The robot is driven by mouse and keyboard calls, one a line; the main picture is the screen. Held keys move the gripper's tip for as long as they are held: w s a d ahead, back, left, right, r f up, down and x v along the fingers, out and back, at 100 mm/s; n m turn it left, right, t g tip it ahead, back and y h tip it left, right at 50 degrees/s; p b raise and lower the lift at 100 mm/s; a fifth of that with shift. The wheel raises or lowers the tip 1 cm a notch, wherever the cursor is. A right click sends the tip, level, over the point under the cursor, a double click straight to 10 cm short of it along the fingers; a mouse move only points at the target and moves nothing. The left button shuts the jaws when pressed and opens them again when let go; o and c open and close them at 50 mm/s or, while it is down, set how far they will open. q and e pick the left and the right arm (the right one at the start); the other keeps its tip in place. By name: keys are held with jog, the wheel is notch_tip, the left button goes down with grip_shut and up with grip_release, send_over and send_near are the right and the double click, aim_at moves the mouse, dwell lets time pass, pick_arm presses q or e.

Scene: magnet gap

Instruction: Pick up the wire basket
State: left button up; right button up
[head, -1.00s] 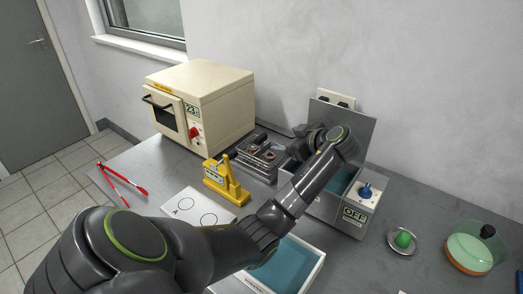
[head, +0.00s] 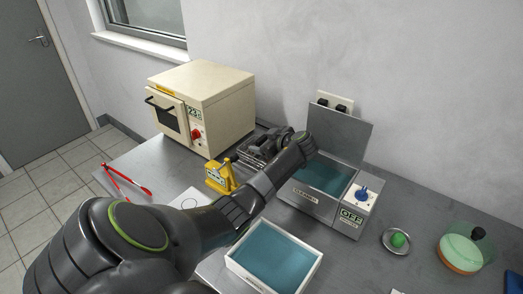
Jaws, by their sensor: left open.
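The wire basket (head: 246,163) stands on the bench between the oven and the steel bath. It is mostly hidden behind my left gripper and forearm; only part of its near left side shows. My left gripper (head: 256,150) is over the basket, with its open jaws at or just above it. I cannot tell whether the fingers touch the basket. My right gripper is not in view.
The cream oven (head: 203,108) stands left of the basket, and the open steel bath (head: 307,199) right of it. A yellow device (head: 219,177), a white tray of blue liquid (head: 273,258), red tongs (head: 124,182), a green-topped dish (head: 397,241) and a round container (head: 462,250) are around.

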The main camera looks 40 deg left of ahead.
pick_arm(q)
jog(key=c, duration=1.4)
jog(key=shift+r, duration=0.1)
